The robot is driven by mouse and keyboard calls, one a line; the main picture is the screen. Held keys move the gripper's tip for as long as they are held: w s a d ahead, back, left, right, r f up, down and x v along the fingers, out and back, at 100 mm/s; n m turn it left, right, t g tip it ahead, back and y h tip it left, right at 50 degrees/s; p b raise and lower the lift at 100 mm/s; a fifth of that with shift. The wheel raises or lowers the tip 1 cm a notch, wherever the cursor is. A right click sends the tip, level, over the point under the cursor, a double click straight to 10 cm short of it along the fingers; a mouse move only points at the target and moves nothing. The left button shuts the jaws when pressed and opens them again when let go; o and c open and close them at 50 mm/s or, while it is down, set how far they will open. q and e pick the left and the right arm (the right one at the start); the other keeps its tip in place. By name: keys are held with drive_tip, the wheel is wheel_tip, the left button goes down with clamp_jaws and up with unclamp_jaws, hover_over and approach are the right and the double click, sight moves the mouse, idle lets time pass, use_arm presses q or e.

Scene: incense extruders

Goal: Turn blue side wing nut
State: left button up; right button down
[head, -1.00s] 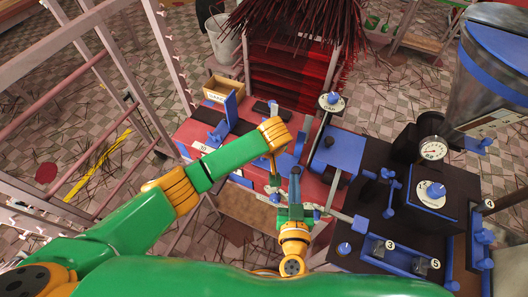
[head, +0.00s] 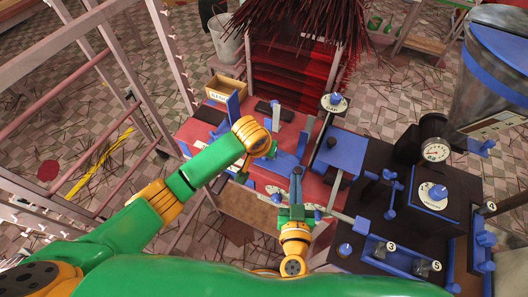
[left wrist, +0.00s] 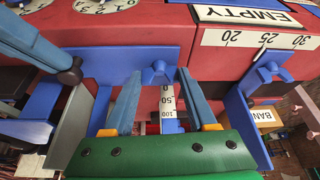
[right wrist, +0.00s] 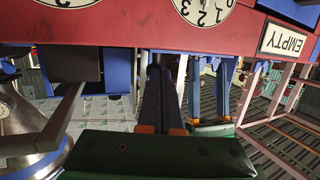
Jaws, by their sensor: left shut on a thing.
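In the left wrist view a blue wing nut (left wrist: 159,73) sits on a blue plate at the front of the red machine (left wrist: 150,25). My left gripper (left wrist: 155,80) has one finger on each side of it and is shut on it. In the head view my left gripper (head: 266,151) is at the front of the red machine, its fingertips mostly hidden. A second blue wing nut (left wrist: 270,71) is to the right, clear of the fingers.
A white scale strip (left wrist: 168,100) stands below the wing nut. An EMPTY label (left wrist: 248,15) is on the machine. The two grippers are close together. A dark machine with a gauge (head: 435,150) stands at the right, a wooden box (head: 226,91) at the back left.

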idle(0.4)
use_arm(q)
drive_tip(key=o, duration=1.4)
drive_tip(key=shift+c, duration=0.2)
drive_tip(key=v, duration=1.2)
drive_tip(key=shift+s, duration=0.1)
drive_tip(key=v, duration=1.2)
drive_tip(key=shift+s, duration=0.15)
drive_tip(key=shift+a, duration=0.1)
